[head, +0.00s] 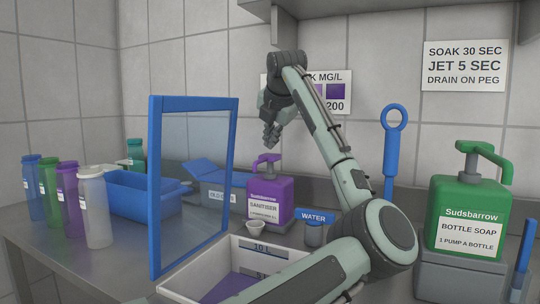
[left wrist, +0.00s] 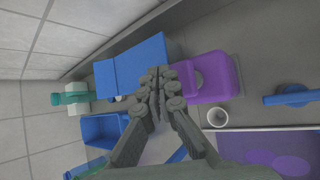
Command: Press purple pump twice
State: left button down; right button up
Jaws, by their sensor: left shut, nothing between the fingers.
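The purple sanitiser bottle (head: 257,189) with its purple pump head (head: 266,160) stands upright on the counter, mid-picture in the head view. My left gripper (head: 269,143) is shut and empty, pointing down just above the pump head, with a small gap seeming to show between them. In the left wrist view the shut fingers (left wrist: 158,74) lie at the left edge of the purple bottle (left wrist: 222,78) and hide part of its top. My right gripper is not in view.
A blue-framed clear panel (head: 155,190) stands left of the bottle. A white tray (head: 215,257) with purple liquid is in front. A small white cup (head: 255,228) sits beside the bottle. A green soap pump bottle (head: 468,215) is at right; several drink bottles (head: 94,210) stand far left.

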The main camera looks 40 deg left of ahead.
aim_at(271, 155)
pick_arm(q)
jog(key=shift+r, duration=2.45)
